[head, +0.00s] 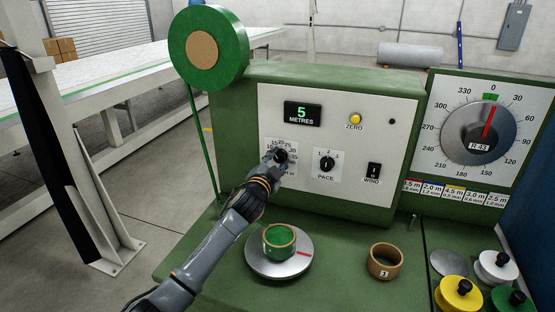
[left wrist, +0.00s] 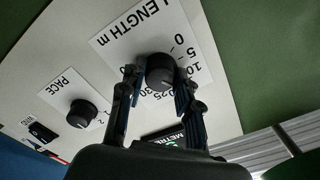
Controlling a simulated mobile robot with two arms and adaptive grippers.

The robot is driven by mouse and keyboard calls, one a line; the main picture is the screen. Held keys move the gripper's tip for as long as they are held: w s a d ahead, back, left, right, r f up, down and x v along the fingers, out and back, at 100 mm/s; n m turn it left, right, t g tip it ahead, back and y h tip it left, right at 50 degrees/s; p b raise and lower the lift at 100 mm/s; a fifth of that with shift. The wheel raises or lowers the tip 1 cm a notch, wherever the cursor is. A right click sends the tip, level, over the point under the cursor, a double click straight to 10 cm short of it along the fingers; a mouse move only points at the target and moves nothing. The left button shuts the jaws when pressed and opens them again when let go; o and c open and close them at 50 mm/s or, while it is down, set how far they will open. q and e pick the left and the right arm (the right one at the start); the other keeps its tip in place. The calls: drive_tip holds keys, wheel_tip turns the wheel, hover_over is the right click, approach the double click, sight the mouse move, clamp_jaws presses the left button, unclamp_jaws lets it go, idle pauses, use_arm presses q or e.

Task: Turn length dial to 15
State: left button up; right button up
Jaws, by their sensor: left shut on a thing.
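The length dial (left wrist: 160,72) is a black round knob on a white plate marked "LENGTH m", with numbers around it. In the left wrist view the fingers of my left gripper (left wrist: 159,84) stand on either side of it, shut on it. In the head view my left gripper (head: 280,157) reaches the panel from below left and hides most of the dial and part of its scale. The display (head: 303,113) reads 5 METRES. I cannot clearly make out the dial's pointer mark. My right gripper is not in view.
To the right are the PACE knob (head: 326,164), the WIND switch (head: 373,173) and the yellow ZERO button (head: 355,118). A large angle dial (head: 470,135) stands further right.

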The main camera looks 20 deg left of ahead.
use_arm(q)
drive_tip(key=shift+m, duration=0.3)
idle(0.4)
drive_tip(key=o, duration=1.2)
drive_tip(key=shift+c, duration=0.2)
drive_tip(key=shift+s, duration=0.1)
drive_tip(key=s, duration=1.2)
drive_tip(key=shift+a, duration=0.2)
drive_tip(key=shift+f, duration=0.1)
